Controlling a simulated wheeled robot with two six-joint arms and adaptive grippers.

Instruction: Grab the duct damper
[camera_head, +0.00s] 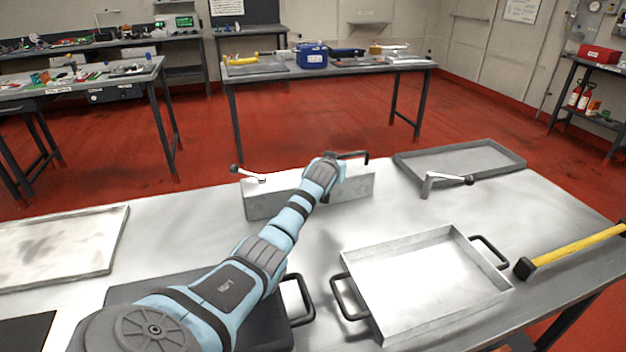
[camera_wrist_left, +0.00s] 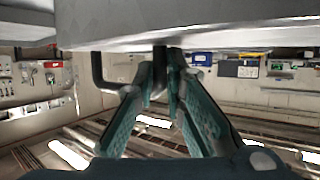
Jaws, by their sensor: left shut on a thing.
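The grey metal box (camera_head: 268,203) standing on the bench looks like the duct damper. A black handle (camera_head: 357,155) rises from its top at the right, and a crank lever with a black knob (camera_head: 234,169) shows at its left end. My left gripper (camera_wrist_left: 162,66) is over the top of the box, shut on the handle. In the left wrist view, the handle (camera_wrist_left: 98,72) runs in between the fingers, and the pale metal body (camera_wrist_left: 220,32) fills the top. In the head view, my left wrist hides the fingers and part of the box. My right gripper is out of view.
A shallow tray with two handles (camera_head: 386,318) lies front right, and a flat grey tray (camera_head: 500,147) lies behind it. Another crank lever (camera_head: 430,184) stands nearby. A yellow-handled tool (camera_head: 575,246) lies at the right edge. A flat panel (camera_head: 60,245) lies left.

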